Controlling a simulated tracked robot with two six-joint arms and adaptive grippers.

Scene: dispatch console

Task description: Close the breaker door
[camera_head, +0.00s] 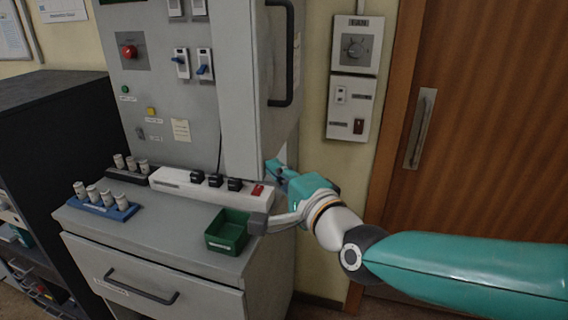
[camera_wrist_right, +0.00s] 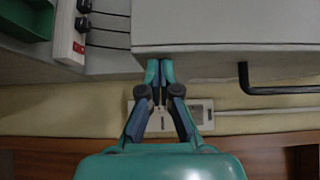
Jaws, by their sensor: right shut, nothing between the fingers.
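The grey breaker door (camera_head: 240,95) stands out from the front of the grey console cabinet, open. Its black bar handle (camera_head: 285,60) is on the right-facing side. In the right wrist view the door (camera_wrist_right: 225,22) fills the upper right, with part of the handle (camera_wrist_right: 268,90) beside it. My right gripper (camera_head: 274,168) is shut and empty at the door's lower end, on the handle side. In the wrist view its fingertips (camera_wrist_right: 158,70) meet the door's edge near a corner; I cannot tell whether they touch. My left gripper is out of view.
Below the door, a white power strip (camera_head: 210,187) with black plugs and a green bin (camera_head: 228,232) sit on the counter. A blue rack (camera_head: 98,208) is at left. Wall switch boxes (camera_head: 354,75) and a wooden door (camera_head: 490,120) stand to the right.

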